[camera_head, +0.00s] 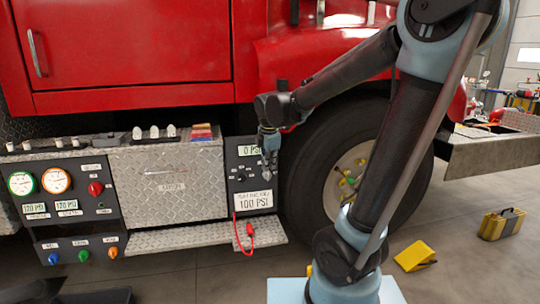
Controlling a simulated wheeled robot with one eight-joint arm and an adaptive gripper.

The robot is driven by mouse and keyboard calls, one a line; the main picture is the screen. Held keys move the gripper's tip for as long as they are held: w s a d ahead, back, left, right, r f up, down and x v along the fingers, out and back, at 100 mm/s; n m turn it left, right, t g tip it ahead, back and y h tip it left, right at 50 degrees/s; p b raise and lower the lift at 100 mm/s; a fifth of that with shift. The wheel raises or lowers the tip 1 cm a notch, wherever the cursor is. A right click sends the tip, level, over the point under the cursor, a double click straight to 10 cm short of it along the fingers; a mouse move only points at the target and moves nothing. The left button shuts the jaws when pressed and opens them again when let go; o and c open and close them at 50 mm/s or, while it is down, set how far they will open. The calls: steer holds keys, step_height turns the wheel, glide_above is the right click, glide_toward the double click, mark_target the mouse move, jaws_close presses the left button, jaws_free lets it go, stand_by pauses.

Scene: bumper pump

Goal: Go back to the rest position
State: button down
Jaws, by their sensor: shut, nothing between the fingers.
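My gripper (270,163) is at the right edge of the control panel (252,192) on the red truck's side, with its fingers pointing down. It is shut and empty. It is in front of the panel, close to a small display reading 0 PSI (249,150); I cannot tell whether it touches the panel. A white label (253,200) below reads 100 PSI. My arm reaches across the right half of the view.
The truck's wheel (350,165) is behind my arm. A yellow wheel chock (415,256) and a yellow case (501,223) are on the floor at right. A diamond-plate step (180,239) juts out below the panels. A gauge panel (62,205) is at left.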

steer(key=s+d+f+m, duration=0.5)
steer(key=s+d+m, duration=0.4)
steer(key=s+m, duration=0.2)
steer(key=s+d+f+m+g, duration=0.1)
steer(key=s+d+f+m, duration=0.4)
steer(key=s+d+m, duration=0.5)
steer(key=shift+s+d+m, duration=0.3)
steer(key=shift+s+m, duration=0.2)
steer(key=shift+m, duration=0.3)
steer(key=shift+a+f, duration=0.1)
